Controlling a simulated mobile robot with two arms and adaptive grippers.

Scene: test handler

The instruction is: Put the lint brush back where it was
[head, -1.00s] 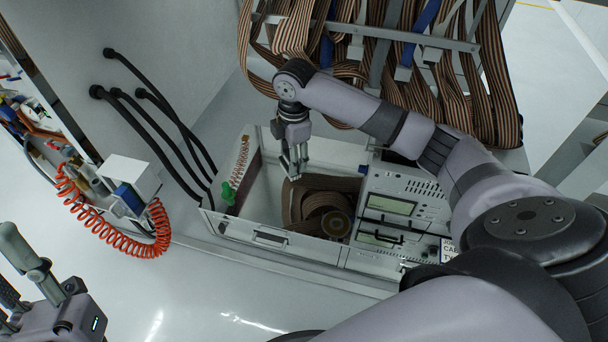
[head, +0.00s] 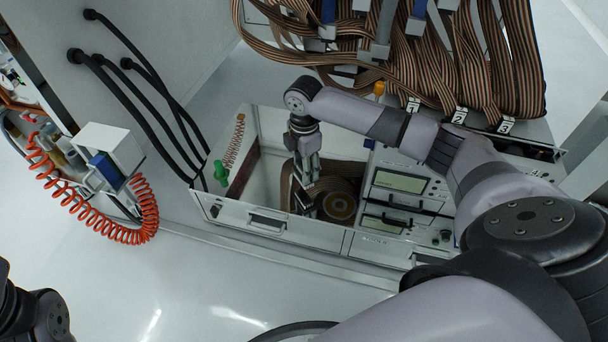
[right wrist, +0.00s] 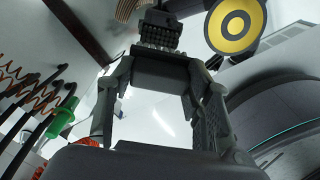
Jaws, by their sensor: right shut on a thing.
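My right gripper (head: 305,180) reaches down into the open white bin (head: 300,232). It also shows in the right wrist view (right wrist: 160,75), with its fingers shut on a dark, blocky thing with rows of short bristle-like points, which looks like the lint brush (right wrist: 158,35). In the head view the brush is small and dark against the bin, so its exact outline is unclear. It is close to a coiled striped ribbon-cable reel with a yellow-ringed hub (head: 338,207). I cannot tell whether it touches the bin floor. My left gripper is not clearly in view.
Instrument panels (head: 400,190) stand right of the bin. Striped ribbon cables (head: 440,60) hang above and behind. A green thing (head: 221,172) sits at the bin's left wall. Black hoses (head: 140,95) and an orange coiled hose (head: 140,215) are at left.

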